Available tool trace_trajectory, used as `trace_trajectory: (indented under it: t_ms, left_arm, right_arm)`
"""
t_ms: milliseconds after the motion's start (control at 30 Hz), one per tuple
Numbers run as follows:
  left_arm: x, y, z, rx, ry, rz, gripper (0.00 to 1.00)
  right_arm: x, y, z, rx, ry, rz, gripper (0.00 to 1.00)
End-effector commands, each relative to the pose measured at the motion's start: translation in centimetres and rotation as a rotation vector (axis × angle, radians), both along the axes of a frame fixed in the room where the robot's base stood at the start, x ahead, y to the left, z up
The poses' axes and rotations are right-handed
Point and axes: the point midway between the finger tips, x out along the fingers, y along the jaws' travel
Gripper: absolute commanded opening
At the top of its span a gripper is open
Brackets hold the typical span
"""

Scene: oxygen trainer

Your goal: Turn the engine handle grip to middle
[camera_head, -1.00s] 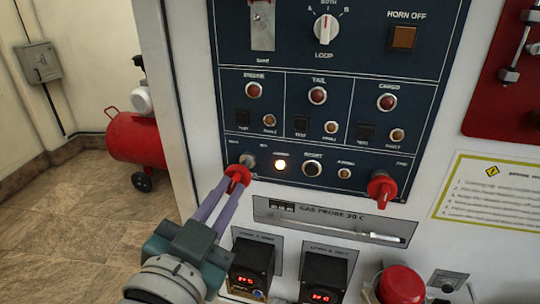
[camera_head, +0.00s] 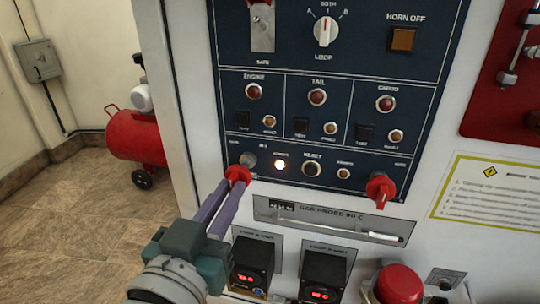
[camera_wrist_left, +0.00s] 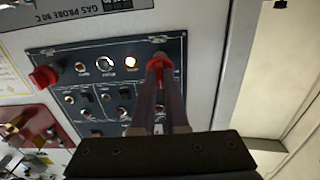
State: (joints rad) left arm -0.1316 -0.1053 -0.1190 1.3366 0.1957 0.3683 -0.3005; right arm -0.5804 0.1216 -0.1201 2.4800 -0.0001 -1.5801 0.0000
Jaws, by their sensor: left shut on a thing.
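The red engine handle grip (camera_head: 237,174) is at the lower left corner of the dark blue panel, on a grey shaft by the row of small lamps. My left gripper (camera_head: 232,184) is shut on this grip from below and in front; its fingers cover part of it. In the left wrist view, the red grip (camera_wrist_left: 160,66) sits between the two fingertips (camera_wrist_left: 160,80), at the panel's right side. The grip's exact turn angle is hard to read behind the fingers. My right gripper is not in view.
A second red handle (camera_head: 381,188) is at the panel's lower right. A lit lamp (camera_head: 280,165) is just right of the held grip. Below are a gas probe (camera_head: 330,221), digital displays (camera_head: 252,262) and a red button (camera_head: 400,285). A red compressor (camera_head: 135,135) stands on the floor at left.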

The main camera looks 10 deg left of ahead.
Motion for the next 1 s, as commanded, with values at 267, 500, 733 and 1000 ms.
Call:
trace_trajectory:
  t_ms: [267,500,733,1000]
  left_arm:
    - [0.0,0.0,0.0,0.002,0.001,0.0,0.22]
    - [0.0,0.0,0.0,0.002,0.001,0.0,0.42]
    - [-0.2,0.0,0.0,0.002,0.001,0.0,0.42]
    - [-4.6,0.2,0.0,0.003,0.005,0.0,0.42]
  right_arm:
    - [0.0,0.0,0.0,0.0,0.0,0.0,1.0]
    - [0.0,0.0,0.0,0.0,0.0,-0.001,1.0]
    - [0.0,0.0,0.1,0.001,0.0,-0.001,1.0]
    - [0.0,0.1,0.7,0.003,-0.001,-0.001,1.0]
